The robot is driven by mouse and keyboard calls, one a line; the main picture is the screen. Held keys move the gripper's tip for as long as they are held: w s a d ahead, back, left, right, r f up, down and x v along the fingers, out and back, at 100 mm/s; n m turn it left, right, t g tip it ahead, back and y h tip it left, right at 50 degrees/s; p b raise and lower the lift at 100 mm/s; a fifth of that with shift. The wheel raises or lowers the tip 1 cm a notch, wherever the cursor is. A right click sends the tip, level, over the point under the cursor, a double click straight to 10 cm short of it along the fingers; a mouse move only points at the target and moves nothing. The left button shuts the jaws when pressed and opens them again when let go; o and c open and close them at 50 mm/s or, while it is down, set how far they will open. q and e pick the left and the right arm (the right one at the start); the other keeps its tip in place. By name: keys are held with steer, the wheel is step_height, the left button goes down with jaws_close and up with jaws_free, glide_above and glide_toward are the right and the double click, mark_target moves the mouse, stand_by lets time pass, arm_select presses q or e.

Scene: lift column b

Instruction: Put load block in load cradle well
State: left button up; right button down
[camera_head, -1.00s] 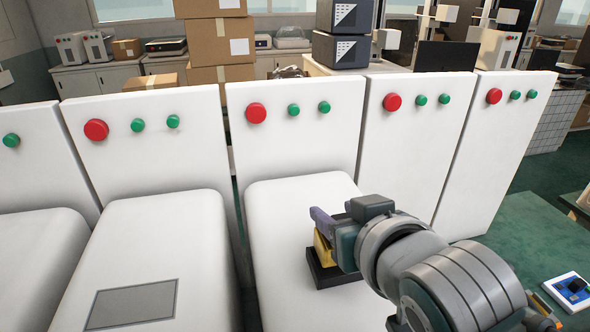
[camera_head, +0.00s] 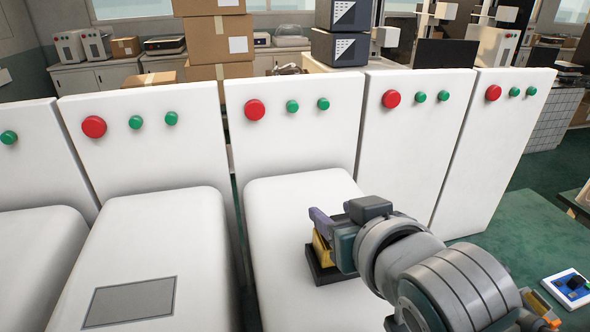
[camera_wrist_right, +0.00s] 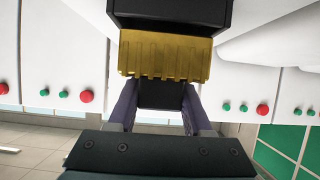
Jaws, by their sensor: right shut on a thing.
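The yellow load block (camera_head: 322,248) is between the fingers of my right gripper (camera_head: 322,232), at the black load cradle (camera_head: 326,273) on a white machine bed. In the right wrist view the ribbed block (camera_wrist_right: 165,56) shows in front of the fingers of my right gripper (camera_wrist_right: 158,95), which are shut on it. The dark cradle (camera_wrist_right: 170,15) is right against its far edge. The block's lower part meets the cradle; how deep it sits in the well cannot be told. The gripper and wrist hide the cradle's right side. My left gripper is not in view.
Several white machines stand in a row, with tall back panels (camera_head: 295,135) carrying red and green buttons. The bed to the left (camera_head: 150,235) is empty, with a grey plate (camera_head: 130,302). A green table (camera_head: 515,245) with a blue-and-white item (camera_head: 570,287) is at right.

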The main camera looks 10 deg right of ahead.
steer(key=shift+f+b, duration=0.8)
steer(key=shift+f, duration=0.15)
steer(key=shift+c, duration=2.4)
jaws_free()
steer(key=shift+w, duration=0.1)
steer(key=shift+o, duration=1.2)
steer(key=shift+f, duration=0.15)
steer(key=v, duration=1)
